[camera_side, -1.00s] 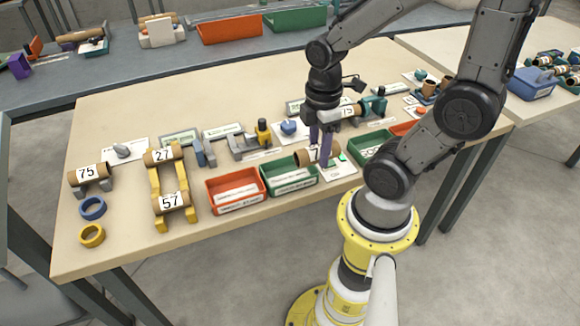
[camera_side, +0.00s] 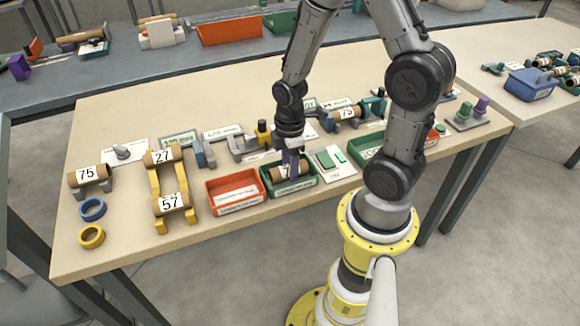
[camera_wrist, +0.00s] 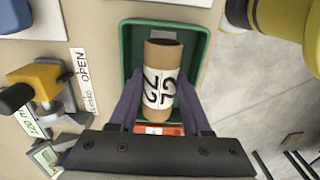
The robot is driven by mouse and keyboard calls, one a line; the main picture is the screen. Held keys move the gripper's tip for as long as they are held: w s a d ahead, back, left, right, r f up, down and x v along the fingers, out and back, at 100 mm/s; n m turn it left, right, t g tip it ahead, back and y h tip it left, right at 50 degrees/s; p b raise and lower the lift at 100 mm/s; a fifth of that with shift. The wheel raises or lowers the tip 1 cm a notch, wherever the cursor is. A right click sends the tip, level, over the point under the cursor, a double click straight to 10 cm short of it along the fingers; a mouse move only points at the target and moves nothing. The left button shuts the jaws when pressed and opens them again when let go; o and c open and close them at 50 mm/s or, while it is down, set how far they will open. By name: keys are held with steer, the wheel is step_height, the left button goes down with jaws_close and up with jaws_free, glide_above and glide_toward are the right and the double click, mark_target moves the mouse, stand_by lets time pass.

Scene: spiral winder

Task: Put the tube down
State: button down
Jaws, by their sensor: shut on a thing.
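The tube (camera_side: 280,172), brown cardboard with a white number label, is at the green tray (camera_side: 291,188) in the middle of the table's front. My gripper (camera_side: 292,166) points down and is shut on the tube. In the wrist view, the tube (camera_wrist: 161,95) lies within the outline of the green tray (camera_wrist: 127,50), with my gripper's purple fingers (camera_wrist: 160,108) on both its sides. I cannot tell whether the tube touches the tray floor. The fingers hide part of the tube in the side view.
An orange tray (camera_side: 235,192) stands just left, and another green tray (camera_side: 372,152) to the right. A white card (camera_side: 334,162) with green marks lies between the green trays. A yellow stand (camera_side: 158,185) holds two tubes. A yellow-and-black clamp (camera_side: 263,133) stands behind.

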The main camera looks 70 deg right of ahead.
steer(key=shift+f, duration=0.4)
steer(key=c, duration=0.6)
jaws_free()
steer(key=shift+c, duration=0.2)
steer(key=shift+r, duration=0.1)
step_height(320, 180, up, 12)
steer(key=r, duration=0.1)
steer(key=s+a+r+m+t, duration=0.5)
steer(key=s+a+r+m, duration=0.2)
steer(key=r+m, duration=0.2)
steer(key=shift+a+r+t, duration=0.25)
steer(key=shift+r+t, duration=0.05)
steer(key=shift+r, duration=0.25)
